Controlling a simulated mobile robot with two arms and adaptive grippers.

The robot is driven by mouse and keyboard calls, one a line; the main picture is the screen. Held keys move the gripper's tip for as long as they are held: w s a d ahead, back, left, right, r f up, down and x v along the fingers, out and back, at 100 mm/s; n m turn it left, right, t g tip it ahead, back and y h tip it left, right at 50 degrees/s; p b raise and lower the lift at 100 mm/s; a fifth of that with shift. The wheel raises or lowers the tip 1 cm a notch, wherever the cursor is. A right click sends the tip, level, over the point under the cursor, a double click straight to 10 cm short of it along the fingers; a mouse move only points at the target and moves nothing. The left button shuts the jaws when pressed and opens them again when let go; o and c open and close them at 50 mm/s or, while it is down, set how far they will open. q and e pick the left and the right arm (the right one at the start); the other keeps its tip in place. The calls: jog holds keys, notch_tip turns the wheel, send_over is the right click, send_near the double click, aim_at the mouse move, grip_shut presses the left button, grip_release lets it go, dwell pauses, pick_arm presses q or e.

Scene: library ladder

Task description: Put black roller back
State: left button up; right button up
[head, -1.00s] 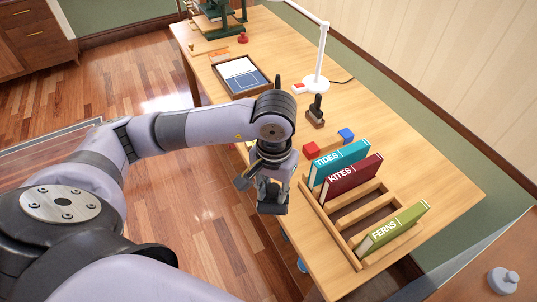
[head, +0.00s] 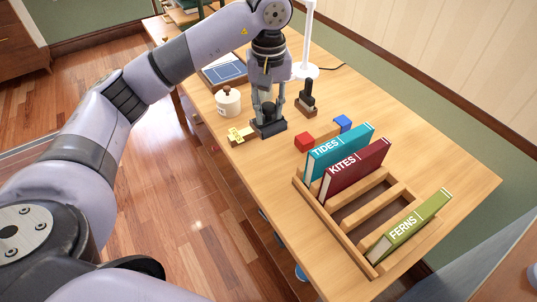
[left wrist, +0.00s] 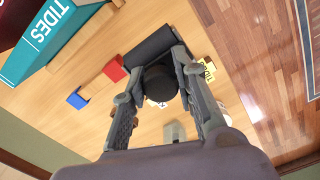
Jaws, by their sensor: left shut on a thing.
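My left gripper (head: 268,108) is shut on the black roller (head: 268,128), fingers pointing down. The roller's dark bar is at the bottom, by the desk's left edge; I cannot tell whether it touches the desk. In the left wrist view, the left gripper (left wrist: 162,100) has the round black handle between its fingers, and the roller's dark cylinder (left wrist: 150,45) lies beyond. A yellow piece with dark marks (head: 239,135) is just left of the roller; it also shows in the left wrist view (left wrist: 207,68). My right gripper is not in view.
A white pot (head: 228,103) stands left of the gripper. A black-handled tool (head: 307,98) on a brown base stands to the right. Red (head: 304,142) and blue (head: 343,123) blocks and a wooden rack (head: 328,222) with upright books are nearer. A framed tray (head: 222,73) lies behind.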

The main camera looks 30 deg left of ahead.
pick_arm(q)
notch_tip(320, 180, down, 14)
jog(key=shift+f+p, duration=0.1)
jog(key=shift+p, duration=0.7)
jog(key=o, duration=1)
jog(key=shift+f, duration=0.1)
